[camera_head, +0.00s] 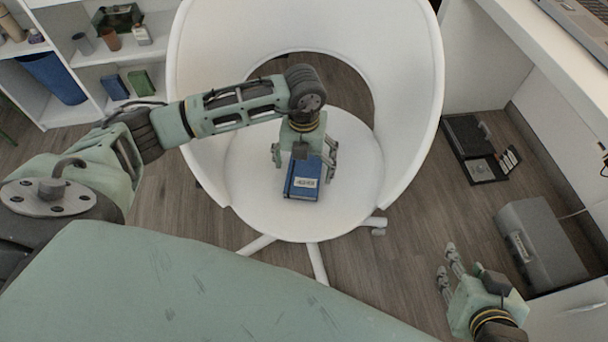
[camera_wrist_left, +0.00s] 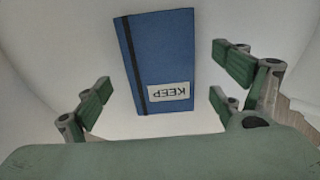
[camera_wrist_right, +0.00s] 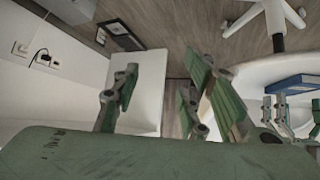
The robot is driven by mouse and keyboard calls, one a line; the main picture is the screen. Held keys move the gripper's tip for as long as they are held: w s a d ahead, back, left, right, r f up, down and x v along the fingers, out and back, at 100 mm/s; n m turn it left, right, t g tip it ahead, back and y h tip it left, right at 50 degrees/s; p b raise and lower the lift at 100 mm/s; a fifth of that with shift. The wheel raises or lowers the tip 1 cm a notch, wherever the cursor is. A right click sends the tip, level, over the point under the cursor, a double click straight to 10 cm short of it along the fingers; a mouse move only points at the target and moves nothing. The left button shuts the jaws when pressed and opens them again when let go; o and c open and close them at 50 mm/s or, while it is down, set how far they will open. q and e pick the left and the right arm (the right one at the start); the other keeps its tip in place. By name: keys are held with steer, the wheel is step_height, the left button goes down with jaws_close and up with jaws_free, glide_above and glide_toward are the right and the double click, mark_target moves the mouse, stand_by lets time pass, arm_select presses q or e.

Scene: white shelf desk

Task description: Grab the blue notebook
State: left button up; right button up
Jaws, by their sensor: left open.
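The blue notebook (camera_head: 302,182) lies on the seat of a white chair (camera_head: 250,165). It has a dark strap and a white label reading KEEP, which shows clearly in the left wrist view (camera_wrist_left: 165,60). My left gripper (camera_head: 304,170) is open above the notebook, its fingers apart on either side, not closed on it. In the left wrist view the notebook lies between and beyond the finger pads. My right gripper (camera_head: 446,272) is at the lower right, over the floor, away from the notebook. Its fingers (camera_wrist_right: 160,100) are spread and empty in the right wrist view.
The chair's curved back and arms (camera_head: 405,100) surround the seat. A white shelf (camera_head: 75,75) with small items stands at the left. A grey box (camera_head: 540,245) and an open dark case (camera_head: 480,150) are on the floor at the right, beside the white desk (camera_head: 560,60).

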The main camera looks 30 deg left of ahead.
arm_select(q)
steer(key=shift+f, duration=1.1)
arm_select(e)
steer(key=shift+w+a+r+t+y, duration=0.15)
steer(key=shift+w+a+r+t, duration=0.1)
steer(key=shift+w+r+t, duration=0.3)
steer(key=shift+w+a+r+t+y, duration=0.15)
steer(key=shift+w+a+r+t, duration=0.15)
steer(key=shift+w+r, duration=0.4)
arm_select(q)
steer(key=c, duration=1.3)
arm_select(e)
steer(key=shift+d+f, duration=0.1)
arm_select(q)
steer(key=shift+r, duration=0.1)
steer(key=shift+c, duration=0.2)
